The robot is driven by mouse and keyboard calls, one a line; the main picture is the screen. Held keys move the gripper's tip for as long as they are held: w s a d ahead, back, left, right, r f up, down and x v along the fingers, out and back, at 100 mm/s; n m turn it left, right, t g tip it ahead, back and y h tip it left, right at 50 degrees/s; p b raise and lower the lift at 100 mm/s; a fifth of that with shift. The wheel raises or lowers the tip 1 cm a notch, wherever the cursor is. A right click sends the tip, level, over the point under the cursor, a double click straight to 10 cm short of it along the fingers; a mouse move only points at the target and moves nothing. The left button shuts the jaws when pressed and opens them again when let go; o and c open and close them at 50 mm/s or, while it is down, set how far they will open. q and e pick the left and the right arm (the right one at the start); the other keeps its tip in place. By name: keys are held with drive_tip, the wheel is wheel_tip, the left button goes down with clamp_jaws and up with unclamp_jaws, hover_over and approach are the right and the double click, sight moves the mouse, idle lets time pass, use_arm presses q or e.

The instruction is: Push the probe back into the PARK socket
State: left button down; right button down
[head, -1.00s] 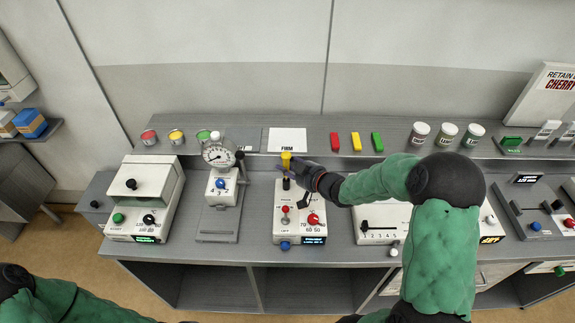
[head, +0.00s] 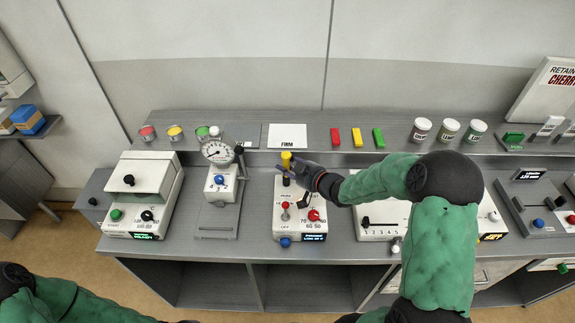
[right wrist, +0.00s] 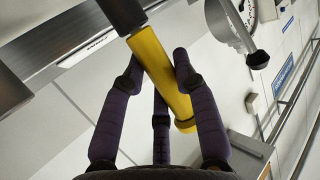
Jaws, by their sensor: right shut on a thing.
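The probe shows a yellow handle (head: 286,160) with a black lower part, standing roughly upright at the back of the white control box (head: 287,231). My right gripper (head: 287,170) is shut on the probe, reaching in from the right. In the right wrist view, the fingers (right wrist: 160,75) close around the yellow handle (right wrist: 158,62), with a black section continuing beyond it at the top. The PARK socket itself is hidden or too small to make out, so I cannot tell how deep the probe sits. My left gripper is out of view; only its arm shows at bottom left.
A dial gauge stand (head: 221,190) stands left of the control box, with a white lidded device (head: 146,190) farther left. A white slider box (head: 383,220) is close on the right, under my forearm. Coloured blocks (head: 357,138) and jars (head: 449,132) line the back shelf.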

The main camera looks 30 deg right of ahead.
drive_tip(key=shift+f, duration=0.15)
drive_tip(key=c, duration=0.9)
unclamp_jaws()
drive_tip(key=v, duration=1.2)
